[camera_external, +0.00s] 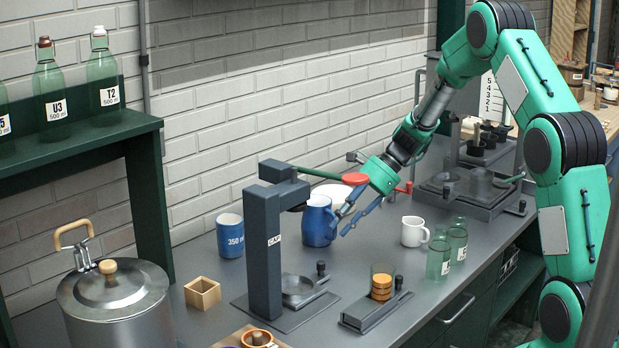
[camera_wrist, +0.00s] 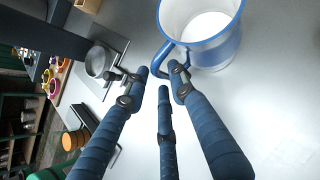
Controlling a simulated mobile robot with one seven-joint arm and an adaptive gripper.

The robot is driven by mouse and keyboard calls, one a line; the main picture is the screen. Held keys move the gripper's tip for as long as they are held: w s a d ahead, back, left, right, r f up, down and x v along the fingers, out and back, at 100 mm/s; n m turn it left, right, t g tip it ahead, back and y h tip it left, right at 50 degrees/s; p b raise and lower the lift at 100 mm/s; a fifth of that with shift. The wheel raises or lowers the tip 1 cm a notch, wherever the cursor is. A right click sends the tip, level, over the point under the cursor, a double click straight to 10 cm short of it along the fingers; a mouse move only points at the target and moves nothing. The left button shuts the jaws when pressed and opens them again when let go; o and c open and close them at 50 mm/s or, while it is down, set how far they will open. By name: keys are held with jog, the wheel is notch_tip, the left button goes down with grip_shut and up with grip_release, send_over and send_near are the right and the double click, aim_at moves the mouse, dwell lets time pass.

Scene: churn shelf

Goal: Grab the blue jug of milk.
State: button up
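My three-fingered gripper (camera_external: 344,222) is just right of the jug in the external view. In the wrist view my gripper (camera_wrist: 160,75) has its fingers spread, with the tips close to the handle. I cannot tell whether a fingertip touches it.
A dark press stand (camera_external: 265,255) stands in front of the jug. A blue 350 ml mug (camera_external: 230,237) is to its left, a white mug (camera_external: 414,232) to its right. Green glass bottles (camera_external: 439,256), a wooden box (camera_external: 202,293) and a metal pot (camera_external: 115,305) also stand nearby.

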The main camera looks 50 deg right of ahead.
jog(key=shift+x, duration=1.2)
jog(key=shift+c, duration=0.5)
grip_shut()
jog(key=shift+r, duration=0.1)
